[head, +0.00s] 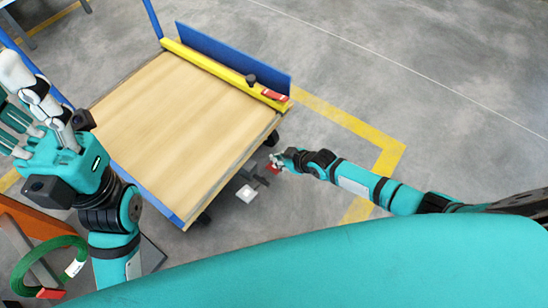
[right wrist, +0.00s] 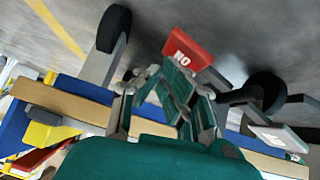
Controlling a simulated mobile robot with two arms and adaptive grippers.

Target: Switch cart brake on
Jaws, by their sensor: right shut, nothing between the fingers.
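The cart (head: 165,110) has a wooden deck. A red pedal (head: 271,168) and a pale pedal (head: 246,193) stick out low at its near right side. My right gripper (head: 281,160) is shut and empty, right by the red pedal. In the right wrist view its fingers (right wrist: 166,76) are close to the red pedal (right wrist: 188,47), which bears white letters; I cannot tell if they touch. The pale pedal (right wrist: 280,137) is to the right there. My left gripper (head: 22,115) looks open and empty, at the left, away from the pedals.
Black wheels (right wrist: 114,28) are near the pedals. A yellow bar (head: 215,70) and blue panel (head: 235,58) line the deck's far side. A green strap coil (head: 50,267) lies at lower left. The floor to the right is clear, with yellow lines (head: 345,120).

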